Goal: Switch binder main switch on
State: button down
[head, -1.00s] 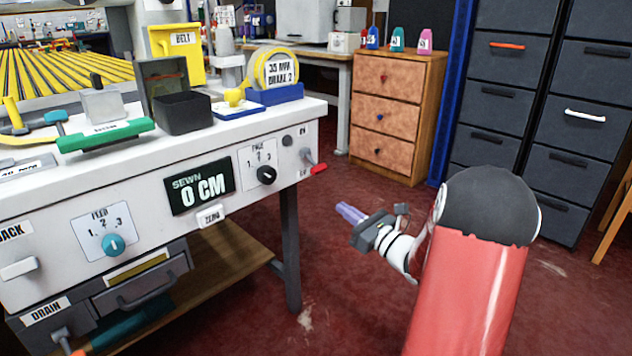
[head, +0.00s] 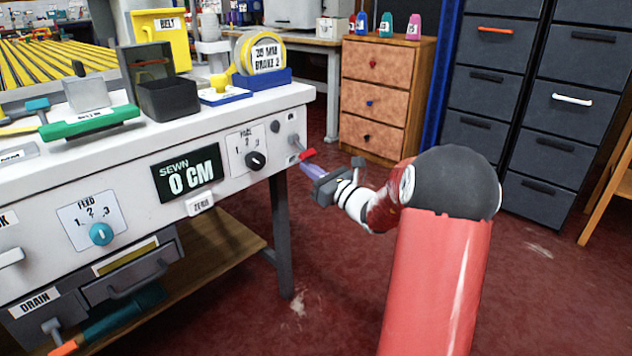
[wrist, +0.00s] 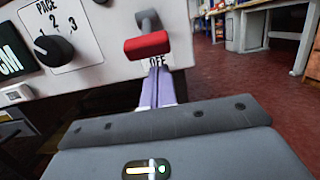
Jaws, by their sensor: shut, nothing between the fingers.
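The main switch is a grey lever with a red grip (head: 307,154) at the right end of the binder's white front panel. It also shows in the wrist view (wrist: 147,44), sticking out and down, with the OFF label (wrist: 157,61) just below the grip. My gripper (head: 308,170) has its two purple fingers together and empty. In the wrist view the fingertips (wrist: 158,72) are just under the red grip, in front of the OFF label. I cannot tell whether they touch the lever.
The PACE knob (head: 255,160) is left of the switch, with the SEWN display (head: 187,176) and ZERO button (head: 200,203) farther left. A drawer cabinet (head: 385,95) stands behind. The red floor (head: 340,290) below my arm is clear.

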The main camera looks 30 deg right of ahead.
jog(key=shift+s+d+r, duration=0.1)
jog(key=shift+s+r, duration=0.3)
jog(key=shift+r, duration=0.25)
jog(key=shift+r, duration=0.1)
